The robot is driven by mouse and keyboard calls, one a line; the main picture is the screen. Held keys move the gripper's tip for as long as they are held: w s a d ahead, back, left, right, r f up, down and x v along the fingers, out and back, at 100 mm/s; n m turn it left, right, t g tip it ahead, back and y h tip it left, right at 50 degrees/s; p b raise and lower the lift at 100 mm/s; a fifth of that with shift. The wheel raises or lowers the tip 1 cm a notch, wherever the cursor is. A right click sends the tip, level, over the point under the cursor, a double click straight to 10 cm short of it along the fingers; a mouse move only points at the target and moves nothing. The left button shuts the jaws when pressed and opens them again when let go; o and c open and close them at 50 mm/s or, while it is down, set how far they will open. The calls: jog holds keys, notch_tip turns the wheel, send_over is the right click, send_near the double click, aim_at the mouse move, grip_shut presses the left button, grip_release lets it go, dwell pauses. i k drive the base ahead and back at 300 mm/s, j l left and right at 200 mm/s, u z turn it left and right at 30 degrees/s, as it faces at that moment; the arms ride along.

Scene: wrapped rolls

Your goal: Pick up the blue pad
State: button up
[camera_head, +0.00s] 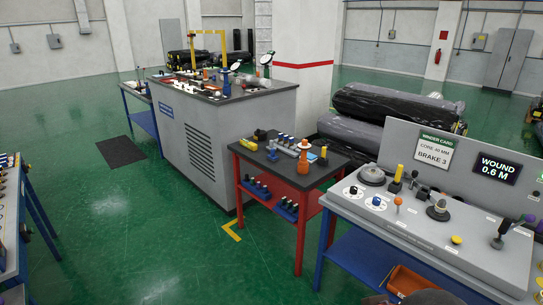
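A small flat light-blue item (312,157), which may be the blue pad, lies on the dark top of the red cart (338,163). It is beside an orange cone-shaped piece (303,155) and partly hidden by it. It is too small to make out in detail. My gripper is not clearly seen in this view. A dark rounded shape at the bottom edge may be part of my arm, but I cannot tell.
Several blue-topped pieces (285,141) and a yellow piece (261,134) share the cart top. A grey control console (440,235) stands close on the right. A grey cabinet (215,145) stands behind left. Wrapped rolls (385,105) lie behind. Green floor (150,235) is open at left.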

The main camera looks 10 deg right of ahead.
aim_at(273, 157)
jog(key=i+u, duration=0.1)
jog(key=i, duration=3.7)
